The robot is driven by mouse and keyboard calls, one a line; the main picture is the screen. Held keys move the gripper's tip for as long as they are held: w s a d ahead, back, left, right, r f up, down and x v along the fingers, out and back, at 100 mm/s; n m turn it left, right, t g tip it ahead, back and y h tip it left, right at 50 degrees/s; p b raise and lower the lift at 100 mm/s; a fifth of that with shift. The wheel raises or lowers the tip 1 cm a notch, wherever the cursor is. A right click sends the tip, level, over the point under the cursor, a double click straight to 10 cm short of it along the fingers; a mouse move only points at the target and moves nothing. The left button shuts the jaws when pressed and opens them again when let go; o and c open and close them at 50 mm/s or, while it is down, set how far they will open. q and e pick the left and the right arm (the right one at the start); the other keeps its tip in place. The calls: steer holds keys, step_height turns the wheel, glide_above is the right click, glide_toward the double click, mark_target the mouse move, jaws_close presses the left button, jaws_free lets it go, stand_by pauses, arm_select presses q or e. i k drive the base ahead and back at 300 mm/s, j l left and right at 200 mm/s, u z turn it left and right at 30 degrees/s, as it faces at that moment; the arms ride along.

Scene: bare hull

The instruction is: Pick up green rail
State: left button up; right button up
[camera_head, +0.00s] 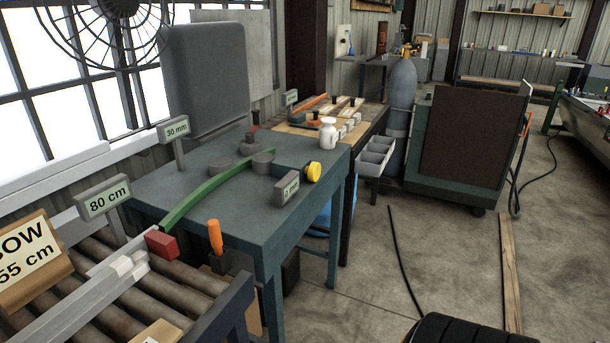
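The green rail (212,188) is a long, slightly curved strip on the blue-green table (230,218). Its near end reaches the table's left front edge, close to a red block (160,244). Neither of my grippers shows in the head view.
A yellow-faced knob (313,172), a white jar (328,134) and small signs stand on or by the table. A roller conveyor (165,295) with a pale bar is at the front left. An orange-handled tool (215,237) stands at the table's front.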

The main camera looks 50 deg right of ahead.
mark_target(178, 212)
steer(key=z, duration=1.15)
